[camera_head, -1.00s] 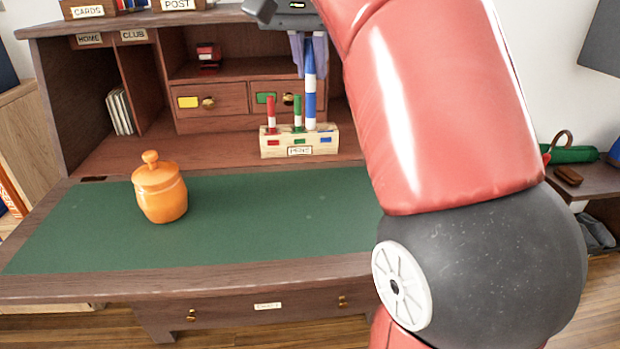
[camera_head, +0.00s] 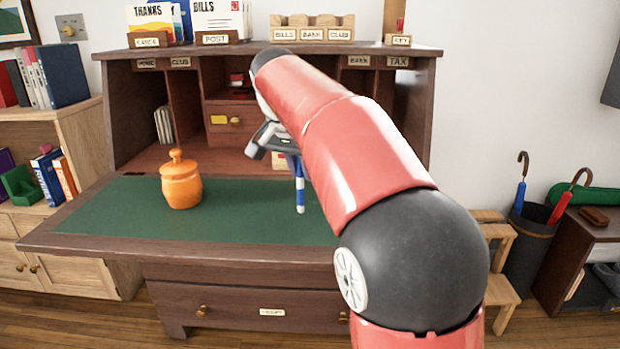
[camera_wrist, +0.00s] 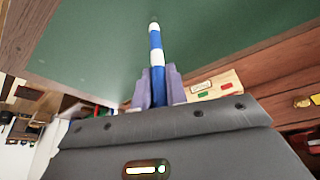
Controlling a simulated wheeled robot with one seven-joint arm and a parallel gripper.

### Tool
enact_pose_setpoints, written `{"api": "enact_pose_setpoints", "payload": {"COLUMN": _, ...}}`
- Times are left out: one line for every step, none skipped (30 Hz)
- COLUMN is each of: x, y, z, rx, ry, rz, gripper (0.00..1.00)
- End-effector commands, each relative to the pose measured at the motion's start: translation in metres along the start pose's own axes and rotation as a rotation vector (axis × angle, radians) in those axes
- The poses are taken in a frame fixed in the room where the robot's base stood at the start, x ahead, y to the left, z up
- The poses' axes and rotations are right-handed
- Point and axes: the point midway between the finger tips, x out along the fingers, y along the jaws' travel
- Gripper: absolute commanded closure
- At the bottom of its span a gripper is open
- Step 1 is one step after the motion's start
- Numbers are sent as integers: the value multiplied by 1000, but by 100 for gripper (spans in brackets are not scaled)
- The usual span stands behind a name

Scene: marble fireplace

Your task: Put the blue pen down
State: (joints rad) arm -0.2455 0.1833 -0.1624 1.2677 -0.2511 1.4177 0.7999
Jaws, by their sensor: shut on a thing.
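The blue pen, banded blue and white, (camera_head: 299,190) hangs roughly upright from my gripper (camera_head: 290,152) over the green desk mat (camera_head: 120,215). My gripper is shut on the pen's upper part. The wrist view shows the pen (camera_wrist: 156,50) between the two grey fingers (camera_wrist: 158,85), its tip pointing away over the green surface. I cannot tell if the tip touches the mat. The pen holder (camera_head: 278,160) is mostly hidden behind my gripper and arm; part of it shows in the wrist view (camera_wrist: 215,84).
An orange lidded jar (camera_head: 181,182) stands on the mat left of the pen. The mat between them is clear. The desk's cubbies and drawers (camera_head: 233,120) rise behind. My arm hides the right part of the mat.

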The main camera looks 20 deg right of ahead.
Motion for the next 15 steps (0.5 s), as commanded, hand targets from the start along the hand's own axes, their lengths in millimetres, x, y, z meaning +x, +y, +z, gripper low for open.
{"api": "enact_pose_setpoints", "payload": {"x": 6, "y": -2, "z": 3, "rx": -1, "ry": 0, "rz": 0, "gripper": 100}}
{"api": "enact_pose_setpoints", "payload": {"x": 5, "y": -2, "z": 2, "rx": -1, "ry": 1, "rz": -1, "gripper": 100}}
{"api": "enact_pose_setpoints", "payload": {"x": 4, "y": -2, "z": 2, "rx": 0, "ry": 1, "rz": -1, "gripper": 100}}
{"api": "enact_pose_setpoints", "payload": {"x": 3, "y": -2, "z": 2, "rx": 0, "ry": 1, "rz": -1, "gripper": 100}}
{"api": "enact_pose_setpoints", "payload": {"x": 3, "y": -2, "z": 2, "rx": 0, "ry": 1, "rz": -1, "gripper": 100}}
{"api": "enact_pose_setpoints", "payload": {"x": 3, "y": -2, "z": 2, "rx": 0, "ry": 1, "rz": -1, "gripper": 100}}
{"api": "enact_pose_setpoints", "payload": {"x": 3, "y": -2, "z": 2, "rx": 0, "ry": 1, "rz": -1, "gripper": 100}}
{"api": "enact_pose_setpoints", "payload": {"x": 3, "y": -2, "z": 2, "rx": 0, "ry": 1, "rz": -1, "gripper": 100}}
{"api": "enact_pose_setpoints", "payload": {"x": 4, "y": -1, "z": 2, "rx": 0, "ry": 0, "rz": 0, "gripper": 100}}
{"api": "enact_pose_setpoints", "payload": {"x": 5, "y": -1, "z": 3, "rx": 0, "ry": 0, "rz": 0, "gripper": 100}}
{"api": "enact_pose_setpoints", "payload": {"x": 6, "y": -1, "z": 3, "rx": 0, "ry": 0, "rz": 0, "gripper": 100}}
{"api": "enact_pose_setpoints", "payload": {"x": 6, "y": -1, "z": 3, "rx": 0, "ry": 0, "rz": -1, "gripper": 85}}
{"api": "enact_pose_setpoints", "payload": {"x": 6, "y": -1, "z": 3, "rx": 0, "ry": 1, "rz": -1, "gripper": 81}}
{"api": "enact_pose_setpoints", "payload": {"x": 5, "y": -1, "z": 3, "rx": 0, "ry": 1, "rz": -1, "gripper": 77}}
{"api": "enact_pose_setpoints", "payload": {"x": 5, "y": -1, "z": 3, "rx": 0, "ry": 0, "rz": -1, "gripper": 72}}
